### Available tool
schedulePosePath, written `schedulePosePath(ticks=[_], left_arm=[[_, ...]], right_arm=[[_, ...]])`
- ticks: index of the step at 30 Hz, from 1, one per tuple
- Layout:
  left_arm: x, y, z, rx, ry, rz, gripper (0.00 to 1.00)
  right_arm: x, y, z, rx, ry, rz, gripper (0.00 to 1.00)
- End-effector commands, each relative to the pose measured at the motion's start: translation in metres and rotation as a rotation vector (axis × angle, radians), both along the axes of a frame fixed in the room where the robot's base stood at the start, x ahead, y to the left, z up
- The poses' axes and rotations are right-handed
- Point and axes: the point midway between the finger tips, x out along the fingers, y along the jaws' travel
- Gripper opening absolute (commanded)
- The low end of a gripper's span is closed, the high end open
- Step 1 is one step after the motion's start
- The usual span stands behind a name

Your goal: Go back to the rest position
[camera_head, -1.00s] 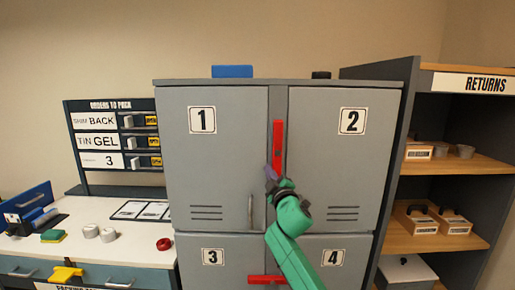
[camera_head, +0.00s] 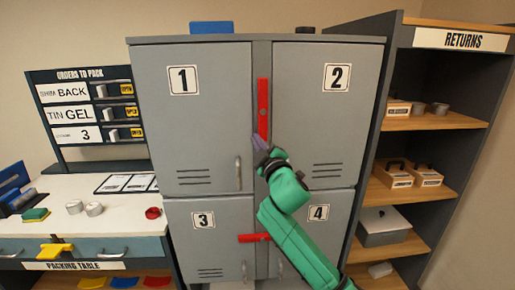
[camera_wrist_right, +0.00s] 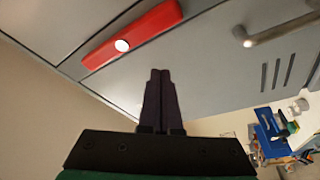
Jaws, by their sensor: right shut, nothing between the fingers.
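My right gripper (camera_head: 260,143) is shut and empty, in front of the grey locker. Its two dark fingers are together in the right wrist view (camera_wrist_right: 160,92). The fingertips are near the lower part of an upright red bar (camera_head: 263,108) between doors 1 and 2; I cannot tell from the head view whether they touch it. In the right wrist view the red bar (camera_wrist_right: 135,35) lies beyond the fingertips, apart from them. My green right arm hides part of door 4 (camera_head: 335,225). My left gripper is not in view.
Door 1 (camera_head: 205,130) and door 2 (camera_head: 305,110) are closed. A second red bar (camera_head: 254,238) lies level between the lower doors. The returns shelf (camera_head: 440,123) stands at the right with boxes. The white packing table (camera_head: 110,205) is at the left.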

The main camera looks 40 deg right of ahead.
Motion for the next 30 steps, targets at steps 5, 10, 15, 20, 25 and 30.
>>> schedulePosePath(ticks=[5, 10, 15, 20, 25, 30], left_arm=[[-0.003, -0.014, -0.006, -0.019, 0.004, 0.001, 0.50], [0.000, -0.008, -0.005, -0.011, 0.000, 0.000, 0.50], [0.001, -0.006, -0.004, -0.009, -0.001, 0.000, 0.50], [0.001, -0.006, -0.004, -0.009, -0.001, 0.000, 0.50], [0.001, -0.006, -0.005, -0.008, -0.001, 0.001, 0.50], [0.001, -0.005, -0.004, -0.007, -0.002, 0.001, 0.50]], right_arm=[[-0.013, 0.005, 0.000, -0.001, 0.000, 0.002, 0.00], [-0.013, 0.005, 0.001, -0.001, -0.001, 0.002, 0.00], [-0.013, 0.005, 0.001, -0.001, -0.001, 0.002, 0.00], [-0.013, 0.005, 0.001, -0.001, -0.001, 0.002, 0.00], [0.001, -0.002, -0.043, 0.052, 0.072, 0.004, 0.00], [0.021, -0.012, -0.190, 0.220, 0.298, 0.006, 0.00]])
